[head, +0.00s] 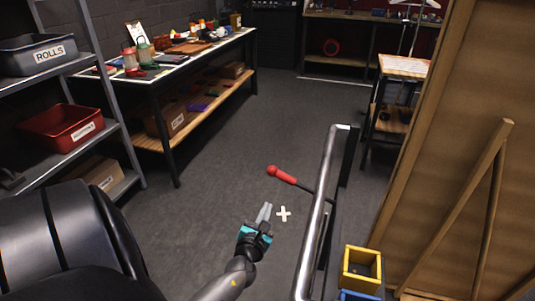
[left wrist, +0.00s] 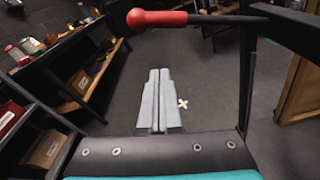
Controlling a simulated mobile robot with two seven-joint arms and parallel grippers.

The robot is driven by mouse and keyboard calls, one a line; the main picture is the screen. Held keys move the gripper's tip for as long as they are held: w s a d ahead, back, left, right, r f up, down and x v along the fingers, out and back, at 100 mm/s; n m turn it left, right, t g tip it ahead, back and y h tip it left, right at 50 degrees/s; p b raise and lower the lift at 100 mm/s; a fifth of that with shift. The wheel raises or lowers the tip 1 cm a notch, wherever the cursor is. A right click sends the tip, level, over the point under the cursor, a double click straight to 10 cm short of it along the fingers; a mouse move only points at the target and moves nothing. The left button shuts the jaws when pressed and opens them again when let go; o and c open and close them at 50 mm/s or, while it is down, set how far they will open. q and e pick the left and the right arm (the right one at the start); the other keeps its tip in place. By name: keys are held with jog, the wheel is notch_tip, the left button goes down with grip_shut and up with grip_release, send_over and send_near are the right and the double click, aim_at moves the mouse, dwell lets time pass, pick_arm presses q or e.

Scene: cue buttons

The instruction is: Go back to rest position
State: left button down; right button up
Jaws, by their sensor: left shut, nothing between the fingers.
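My left gripper (head: 265,212) is in the lower middle of the head view, over the open floor. Its two grey fingers lie side by side, shut and empty. In the left wrist view the closed fingers (left wrist: 155,98) point away over the dark floor, apart from everything else. A lever with a red handle (head: 282,175) is just beyond the fingertips in the head view. The red handle (left wrist: 157,18) also shows at the top of the left wrist view. My right gripper is in neither view.
A chrome rail (head: 322,205) stands right of my gripper, with a yellow bin (head: 361,268) beside it. A tall wooden panel (head: 440,130) fills the right. Shelves with a red bin (head: 62,126) and a long workbench (head: 175,55) line the left. The middle floor (head: 235,130) is clear.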

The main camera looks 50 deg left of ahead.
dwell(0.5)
pick_arm(q)
jog(key=s+d+f+n+g+h, duration=0.1)
jog(key=s+d+f+n+g, duration=0.15)
jog(key=s+f+n, duration=0.35)
jog(key=s+d+f+n+g+h, duration=0.2)
jog(key=d+f+n, duration=0.2)
jog(key=f, duration=0.5)
jog(key=s+d+f+n+g+h, duration=0.1)
jog(key=s+d+f+n+g, duration=0.15)
jog(key=s+f+n, duration=0.35)
jog(key=s+d+f+n+g+h, duration=0.2)
jog(key=s+d+f+n, duration=0.3)
jog(key=s+n, duration=0.2)
jog(key=s+d+f+n+g+h, duration=0.2)
jog(key=s+d+f+n, duration=0.3)
jog(key=s+n, duration=0.3)
jog(key=s+f+g, duration=0.1)
jog(key=s, duration=0.2)
jog(key=shift+f, duration=0.25)
